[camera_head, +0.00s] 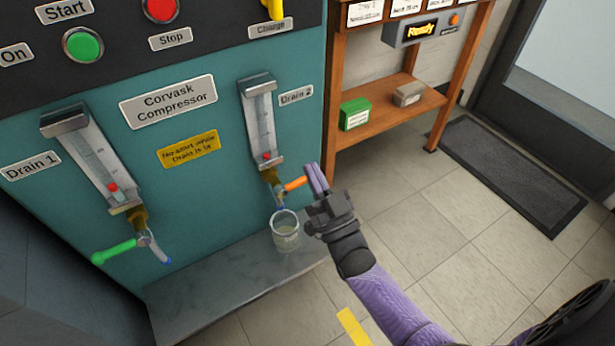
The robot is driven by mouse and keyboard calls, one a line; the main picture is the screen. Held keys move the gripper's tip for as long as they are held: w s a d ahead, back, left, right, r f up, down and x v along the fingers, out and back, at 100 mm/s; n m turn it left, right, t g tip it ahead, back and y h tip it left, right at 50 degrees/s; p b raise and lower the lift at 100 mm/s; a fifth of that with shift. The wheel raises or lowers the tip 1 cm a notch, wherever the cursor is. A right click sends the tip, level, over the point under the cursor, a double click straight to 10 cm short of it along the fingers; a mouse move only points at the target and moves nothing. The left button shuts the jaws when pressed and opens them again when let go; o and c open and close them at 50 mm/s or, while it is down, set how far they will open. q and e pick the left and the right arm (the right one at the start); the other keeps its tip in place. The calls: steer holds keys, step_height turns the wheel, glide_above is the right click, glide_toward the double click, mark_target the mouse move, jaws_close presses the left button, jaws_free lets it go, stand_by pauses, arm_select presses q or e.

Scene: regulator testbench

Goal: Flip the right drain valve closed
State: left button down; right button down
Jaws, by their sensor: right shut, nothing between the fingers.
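The right drain valve, under the "Drain 2" label (296,95), has an orange handle (294,184) that sticks out to the right and slightly up from its brass fitting. My right gripper (315,176) is shut and empty, with its purple fingers just right of the handle's tip. I cannot tell whether they touch it. A glass beaker (285,232) stands below the valve on the grey ledge (215,300). The left drain valve has a green handle (113,252) pointing left. My left gripper is not in view.
Two sight gauges, left (90,160) and right (260,120), stand out from the teal compressor panel (200,230). A wooden shelf (375,122) with a green box (355,114) stands right of the panel. The tiled floor on the right is mostly open.

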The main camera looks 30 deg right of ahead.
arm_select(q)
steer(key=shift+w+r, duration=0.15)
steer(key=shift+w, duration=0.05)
arm_select(e)
steer(key=v, duration=0.9)
steer(key=shift+d+f, duration=0.35)
steer(key=shift+f, duration=0.1)
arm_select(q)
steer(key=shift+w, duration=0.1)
